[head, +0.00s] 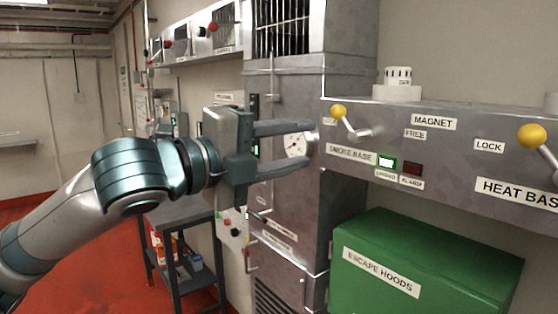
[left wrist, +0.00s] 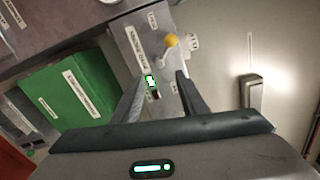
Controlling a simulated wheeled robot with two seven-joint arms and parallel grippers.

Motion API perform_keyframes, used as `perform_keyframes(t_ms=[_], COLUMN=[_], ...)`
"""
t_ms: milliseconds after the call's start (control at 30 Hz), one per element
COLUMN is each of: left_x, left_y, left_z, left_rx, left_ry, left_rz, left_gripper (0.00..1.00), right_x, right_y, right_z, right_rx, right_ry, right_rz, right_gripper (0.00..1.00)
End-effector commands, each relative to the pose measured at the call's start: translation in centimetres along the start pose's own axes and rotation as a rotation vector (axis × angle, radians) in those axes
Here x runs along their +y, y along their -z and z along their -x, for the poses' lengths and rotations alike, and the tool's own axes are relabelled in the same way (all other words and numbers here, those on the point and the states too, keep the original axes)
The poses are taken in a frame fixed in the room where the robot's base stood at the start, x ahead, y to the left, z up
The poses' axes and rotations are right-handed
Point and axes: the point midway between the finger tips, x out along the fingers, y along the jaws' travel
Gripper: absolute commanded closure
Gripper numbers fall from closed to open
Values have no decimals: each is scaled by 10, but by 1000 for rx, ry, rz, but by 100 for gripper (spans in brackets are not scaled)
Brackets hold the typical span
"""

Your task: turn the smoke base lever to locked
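The smoke base lever (head: 339,111) has a yellow ball knob on a metal arm, on the front of a grey panel. Its knob points up and left, close to a small label at its left; the FREE label (head: 415,135) is to its right. The lever also shows in the left wrist view (left wrist: 171,41), beyond the fingertips. My left gripper (head: 310,146) is open and empty, left of the lever in the head view, with its fingers pointing toward the panel. It does not touch the lever. In the left wrist view both fingers (left wrist: 160,77) are spread. My right gripper is not in view.
A lit green lamp (head: 387,162) and a dark red lamp (head: 412,168) sit below the lever. A second yellow-knobbed lever (head: 532,137) is at the right, by the HEAT BASE label. A green escape hoods box (head: 430,262) stands below the panel. A gauge (head: 295,146) is behind my fingers.

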Motion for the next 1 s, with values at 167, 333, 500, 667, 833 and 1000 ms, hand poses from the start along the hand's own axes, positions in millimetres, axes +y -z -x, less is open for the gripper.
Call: perform_keyframes(t_ms=[167,333,500,667,833,1000], left_x=[1,0,-1,0,5,26], left_y=[-1,-1,-1,-1,-10,-41], left_z=[22,31,31,31,25,5], left_rx=[-1,-1,0,0,-9,-45], left_ry=[0,1,1,0,2,10], left_rz=[0,0,1,2,38,165], left_gripper=[61,61,61,61,61,61], right_x=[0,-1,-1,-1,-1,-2], right_y=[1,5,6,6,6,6], right_z=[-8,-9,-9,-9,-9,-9], right_rx=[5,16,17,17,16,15], right_ry=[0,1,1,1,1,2], right_rz=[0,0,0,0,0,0], right_gripper=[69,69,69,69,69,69])
